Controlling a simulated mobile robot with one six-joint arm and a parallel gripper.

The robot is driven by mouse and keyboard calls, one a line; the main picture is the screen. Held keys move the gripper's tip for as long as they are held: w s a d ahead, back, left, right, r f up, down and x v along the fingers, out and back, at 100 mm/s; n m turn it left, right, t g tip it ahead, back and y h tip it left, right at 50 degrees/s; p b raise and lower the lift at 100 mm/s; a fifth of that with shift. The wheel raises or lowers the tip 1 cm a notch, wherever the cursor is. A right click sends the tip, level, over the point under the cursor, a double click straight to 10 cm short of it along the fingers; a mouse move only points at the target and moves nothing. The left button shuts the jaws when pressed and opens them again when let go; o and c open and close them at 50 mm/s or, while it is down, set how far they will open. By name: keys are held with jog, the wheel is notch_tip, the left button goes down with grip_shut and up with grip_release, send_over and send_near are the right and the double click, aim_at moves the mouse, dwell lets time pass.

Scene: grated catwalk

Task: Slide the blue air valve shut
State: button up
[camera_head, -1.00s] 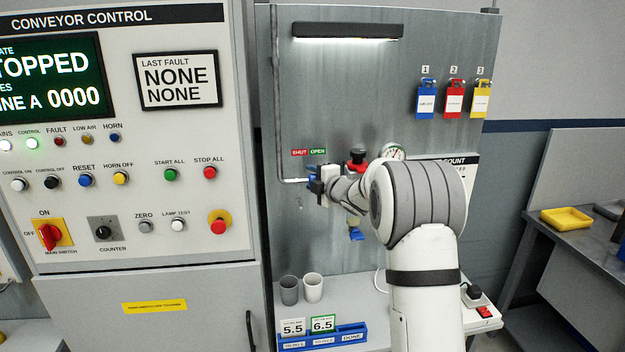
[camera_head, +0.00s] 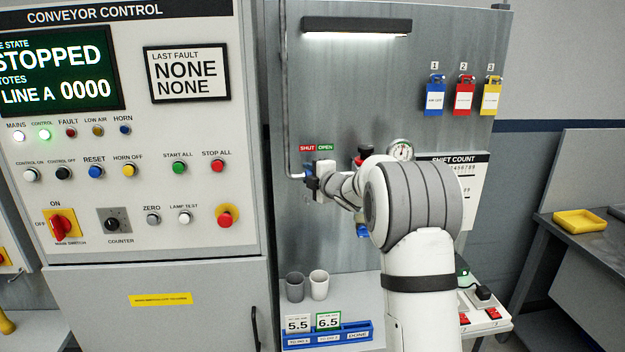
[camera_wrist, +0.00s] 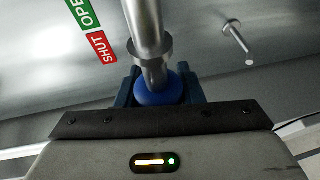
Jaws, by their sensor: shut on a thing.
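The blue air valve's round blue collar (camera_wrist: 157,94) sits on a metal pipe in the wrist view. My gripper (camera_wrist: 160,84) is shut on it, one dark blue finger on each side. In the head view my gripper (camera_head: 311,181) is at the panel's left part, just below the red SHUT label (camera_head: 308,147) and left of below the green OPEN label (camera_head: 326,147). The valve is mostly hidden there by my gripper. In the wrist view the SHUT label (camera_wrist: 101,46) and OPEN label (camera_wrist: 82,12) show at upper left.
The conveyor control cabinet (camera_head: 150,250) stands close at left. Two cups (camera_head: 295,287) and a blue tray (camera_head: 300,342) are on the ledge below.

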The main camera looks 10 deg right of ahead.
jog(key=o, duration=0.8)
jog(key=shift+w+a+f, duration=0.1)
jog(key=shift+a, duration=0.4)
jog(key=shift+o, duration=1)
jog(key=shift+d, duration=0.3)
jog(key=shift+s+d, duration=0.2)
jog(key=shift+s, duration=0.35)
jog(key=b+v, duration=0.2)
jog(key=v, duration=0.4)
jog(key=shift+s+r, duration=0.25)
jog(key=shift+s, duration=0.15)
jog(key=shift+d, duration=0.1)
